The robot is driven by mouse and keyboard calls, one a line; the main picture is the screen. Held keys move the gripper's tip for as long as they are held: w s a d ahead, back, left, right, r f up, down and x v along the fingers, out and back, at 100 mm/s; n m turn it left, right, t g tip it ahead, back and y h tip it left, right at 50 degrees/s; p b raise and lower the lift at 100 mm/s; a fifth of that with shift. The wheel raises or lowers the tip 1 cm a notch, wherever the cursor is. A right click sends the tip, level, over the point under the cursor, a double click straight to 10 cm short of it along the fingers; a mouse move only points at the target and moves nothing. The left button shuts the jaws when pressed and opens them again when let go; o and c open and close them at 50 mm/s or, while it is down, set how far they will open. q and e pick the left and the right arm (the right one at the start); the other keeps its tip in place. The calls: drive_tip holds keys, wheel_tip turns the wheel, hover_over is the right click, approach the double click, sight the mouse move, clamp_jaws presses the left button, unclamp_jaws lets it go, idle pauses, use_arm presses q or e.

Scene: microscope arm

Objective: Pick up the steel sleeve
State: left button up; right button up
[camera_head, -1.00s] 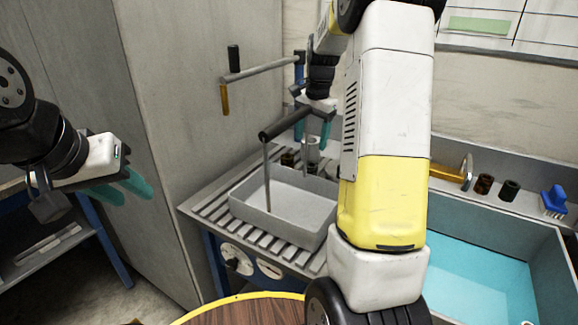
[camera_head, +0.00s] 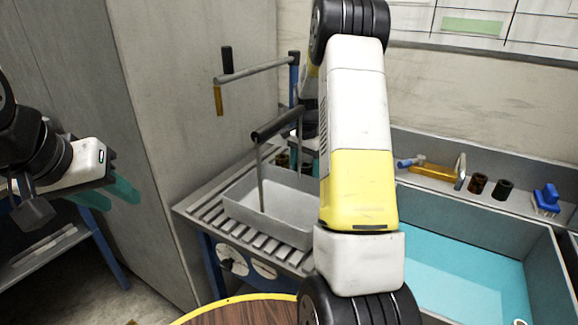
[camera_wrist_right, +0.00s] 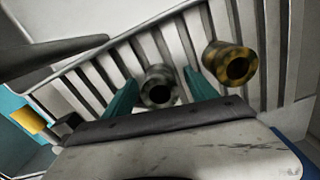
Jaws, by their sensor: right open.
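The steel sleeve (camera_wrist_right: 157,76), a short grey tube, stands on the slatted drainboard in the right wrist view. My right gripper (camera_wrist_right: 159,82) is open, with its teal fingers on either side of the sleeve; I cannot tell whether they touch it. In the head view my right arm hides most of the right gripper and the steel sleeve. My left gripper (camera_head: 107,196) is open and empty at the left, away from the drainboard.
A brassy, stained sleeve (camera_wrist_right: 229,57) stands just right of the right gripper. A sink with teal water (camera_head: 455,265) lies to the right. Two dark sleeves (camera_head: 478,183) and a blue brush (camera_head: 546,200) sit on its ledge.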

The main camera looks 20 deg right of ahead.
clamp_jaws()
drive_tip(key=shift+r, duration=0.1)
